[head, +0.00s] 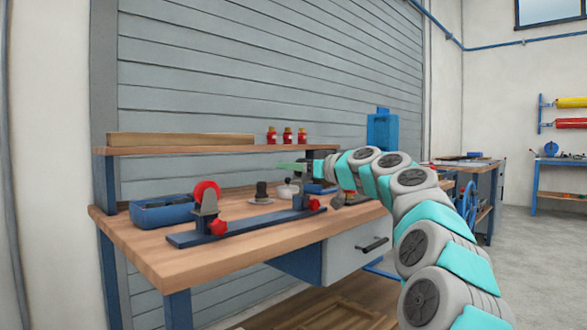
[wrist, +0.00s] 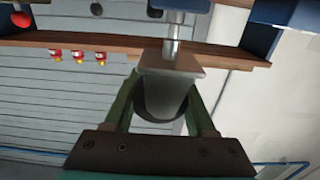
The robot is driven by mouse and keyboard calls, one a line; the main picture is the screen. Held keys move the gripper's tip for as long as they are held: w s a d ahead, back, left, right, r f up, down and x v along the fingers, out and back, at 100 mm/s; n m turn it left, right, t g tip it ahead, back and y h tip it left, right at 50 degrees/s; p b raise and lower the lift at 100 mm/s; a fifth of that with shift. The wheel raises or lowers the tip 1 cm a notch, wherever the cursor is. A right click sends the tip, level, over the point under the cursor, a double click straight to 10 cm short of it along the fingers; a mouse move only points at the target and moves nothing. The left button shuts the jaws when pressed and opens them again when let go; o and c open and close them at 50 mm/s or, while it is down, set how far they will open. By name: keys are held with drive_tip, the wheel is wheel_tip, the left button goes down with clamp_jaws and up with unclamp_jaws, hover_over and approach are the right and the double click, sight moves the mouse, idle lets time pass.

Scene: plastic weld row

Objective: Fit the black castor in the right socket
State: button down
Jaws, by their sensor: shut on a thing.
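My gripper (head: 296,167) is shut on the black castor, which shows in the wrist view as a grey bracket (wrist: 170,68) around a dark wheel (wrist: 162,108). Its silver stem (wrist: 172,42) points away from my gripper towards a blue block (wrist: 182,5). The stem end meets the block's edge in the picture; I cannot tell how deep it sits. In the head view my gripper is over the right end of the blue rail (head: 262,220), by the right socket (head: 300,201). A red-wheeled castor (head: 206,193) stands wheel-up at the rail's left end.
The rail has red knobs (head: 218,227) at both ends. A blue tray (head: 160,214) stands at the left of the bench (head: 150,252). A dark part (head: 262,191) and a pale part (head: 286,190) stand behind the rail. Red jars (head: 287,136) stand on the shelf (head: 215,149).

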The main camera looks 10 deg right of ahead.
sight(293, 178)
drive_tip(key=shift+a+f+b, duration=0.1)
drive_tip(key=shift+f+b, duration=0.8)
drive_tip(key=shift+b, duration=0.05)
idle(0.5)
drive_tip(key=shift+f, duration=0.6)
idle(0.7)
drive_tip(key=c, duration=0.7)
unclamp_jaws()
drive_tip(key=o, duration=0.6)
drive_tip(key=shift+f, duration=0.15)
drive_tip(key=shift+c, duration=0.2)
drive_tip(key=shift+o, duration=0.7)
drive_tip(key=shift+f, duration=0.1)
drive_tip(key=shift+w, duration=0.1)
wheel_tip(293, 178, up, 8)
drive_tip(key=p, duration=0.4)
drive_tip(key=shift+p, duration=0.3)
drive_tip(key=shift+s+f, duration=0.1)
drive_tip(key=shift+s, duration=0.1)
